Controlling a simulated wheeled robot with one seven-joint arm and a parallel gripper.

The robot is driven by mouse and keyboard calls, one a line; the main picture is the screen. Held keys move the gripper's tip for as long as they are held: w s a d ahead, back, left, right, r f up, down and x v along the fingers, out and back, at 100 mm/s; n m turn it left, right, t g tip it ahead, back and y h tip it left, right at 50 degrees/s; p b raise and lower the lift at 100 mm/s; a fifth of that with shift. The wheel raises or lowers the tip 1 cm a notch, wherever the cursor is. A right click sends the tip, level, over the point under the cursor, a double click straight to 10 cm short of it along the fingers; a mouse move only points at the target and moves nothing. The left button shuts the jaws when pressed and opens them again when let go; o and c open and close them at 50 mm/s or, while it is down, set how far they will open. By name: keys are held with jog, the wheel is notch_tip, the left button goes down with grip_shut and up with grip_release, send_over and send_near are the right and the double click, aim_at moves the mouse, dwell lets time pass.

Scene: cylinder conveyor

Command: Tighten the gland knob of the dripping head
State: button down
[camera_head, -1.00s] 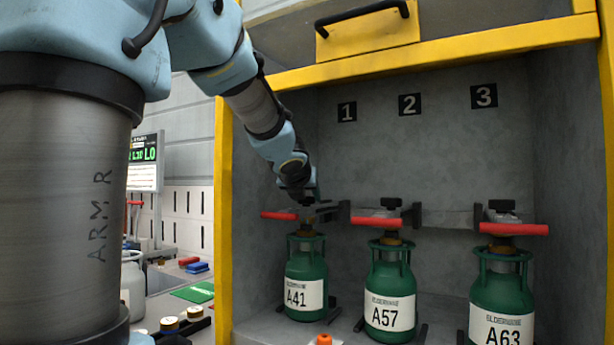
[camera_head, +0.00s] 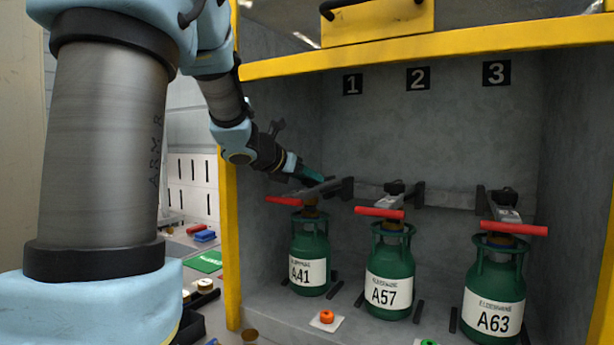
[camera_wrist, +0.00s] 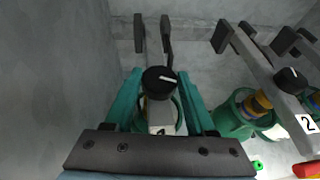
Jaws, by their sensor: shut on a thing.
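Three green cylinders stand in the bay: A41 (camera_head: 309,250), A57 (camera_head: 389,275) and A63 (camera_head: 494,295). Each has a filling head with a red handle above it. My gripper (camera_head: 312,176) is at the first head, coming in from the left and tilted. In the wrist view, its two teal fingers flank a black gland knob (camera_wrist: 160,80) with a white line, and are shut on it. This knob is hidden behind my gripper in the head view. The knobs of the second head (camera_head: 395,188) and third head (camera_head: 504,196) stand free. I cannot make out any drip.
A yellow-framed hood edge (camera_head: 430,48) runs above the bay, and a yellow post (camera_head: 228,240) stands at its left. The grey side wall is close to my gripper. An orange piece (camera_head: 326,317) lies on a white pad in front of the cylinders.

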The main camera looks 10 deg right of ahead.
jog(key=shift+r, duration=0.1)
jog(key=shift+c, duration=1.2)
grip_release()
jog(key=v, duration=1)
jog(key=shift+s+a, duration=0.25)
jog(key=shift+s, duration=0.05)
jog(key=shift+a, duration=0.1)
